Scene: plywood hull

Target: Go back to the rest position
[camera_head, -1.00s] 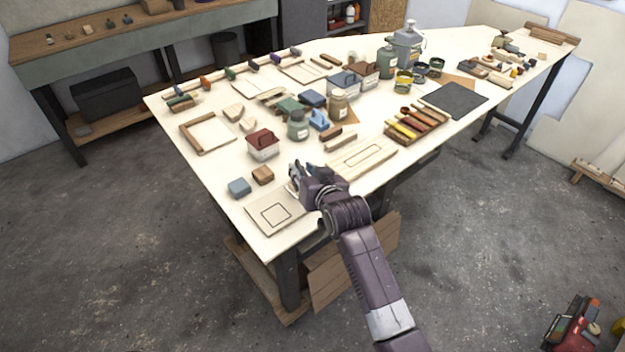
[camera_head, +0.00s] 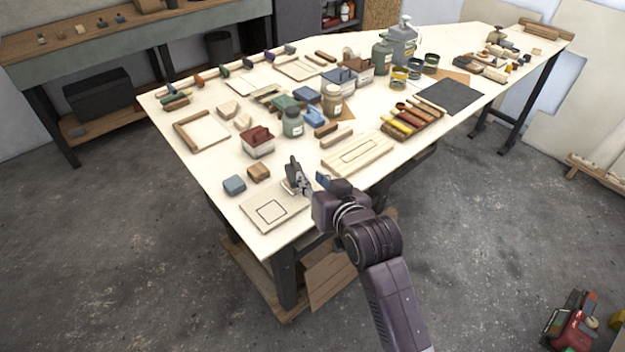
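My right gripper (camera_head: 308,179) is over the near edge of the pale worktable (camera_head: 228,188), with its dark arm coming up from the bottom of the view. Its two fingers stand apart and I see nothing between them. It is just right of a flat wooden board with a square outline (camera_head: 270,212) and in front of a longer pale board with a rectangle outline (camera_head: 357,154). How high it is above the table is hard to tell. My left gripper is not in view.
A red-topped box (camera_head: 257,142), jars and a tray of coloured sticks (camera_head: 411,119) stand farther back. Open concrete floor (camera_head: 490,215) lies right of the arm.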

